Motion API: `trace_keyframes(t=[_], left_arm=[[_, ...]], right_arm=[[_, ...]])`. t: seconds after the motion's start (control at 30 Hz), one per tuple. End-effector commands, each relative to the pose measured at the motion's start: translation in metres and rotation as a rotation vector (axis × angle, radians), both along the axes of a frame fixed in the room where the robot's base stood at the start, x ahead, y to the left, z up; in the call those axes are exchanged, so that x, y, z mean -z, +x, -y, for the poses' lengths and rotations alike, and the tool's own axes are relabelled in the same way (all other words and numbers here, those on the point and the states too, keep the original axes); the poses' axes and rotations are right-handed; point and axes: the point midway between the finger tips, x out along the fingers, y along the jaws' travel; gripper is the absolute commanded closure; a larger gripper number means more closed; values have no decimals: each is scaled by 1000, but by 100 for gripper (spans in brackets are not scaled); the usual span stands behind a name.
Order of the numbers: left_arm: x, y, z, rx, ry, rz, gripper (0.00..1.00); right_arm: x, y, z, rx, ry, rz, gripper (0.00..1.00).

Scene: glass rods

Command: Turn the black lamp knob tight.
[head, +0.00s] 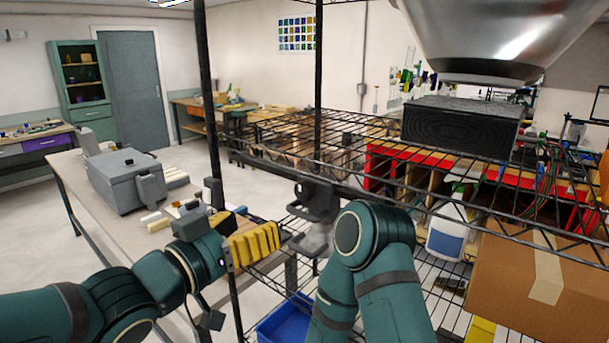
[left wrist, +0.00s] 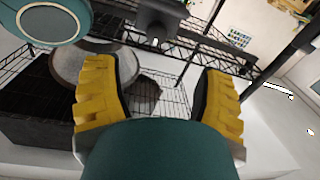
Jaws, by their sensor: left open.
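A dark clamp-like fitting (head: 318,198) sits on the front rail of the wire shelf, with a grey part below it. It seems to carry the lamp knob, but I cannot tell which part is the knob. In the left wrist view a dark fitting (left wrist: 158,17) shows at the top, beyond the fingertips. My left gripper (head: 276,240) is just left of and below the fitting, apart from it. Its yellow fingers are spread, with nothing between them in the left wrist view (left wrist: 162,88). The silver lamp shade (head: 490,35) hangs at the top right. My right gripper is not visible.
The wire shelf (head: 265,128) and its black posts (head: 210,100) stand close to my left gripper. A black block (head: 460,125) lies under the shade. A cardboard box (head: 535,285) and a blue bin (head: 285,322) are below. My right arm is right of the fitting.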

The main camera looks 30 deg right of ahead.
Motion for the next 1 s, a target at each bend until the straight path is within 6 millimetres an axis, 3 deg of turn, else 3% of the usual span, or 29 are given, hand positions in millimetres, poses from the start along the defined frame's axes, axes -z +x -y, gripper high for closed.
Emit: trace_keyframes(t=[0.27, 0.7, 1.0], left_arm=[[-5, 8, 28, 13, -6, 9, 30], [-6, 44, 103, 11, -3, 11, 30], [-5, 56, 125, 8, -3, 10, 30]], right_arm=[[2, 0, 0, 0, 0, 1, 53], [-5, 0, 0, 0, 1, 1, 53], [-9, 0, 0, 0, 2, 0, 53]])
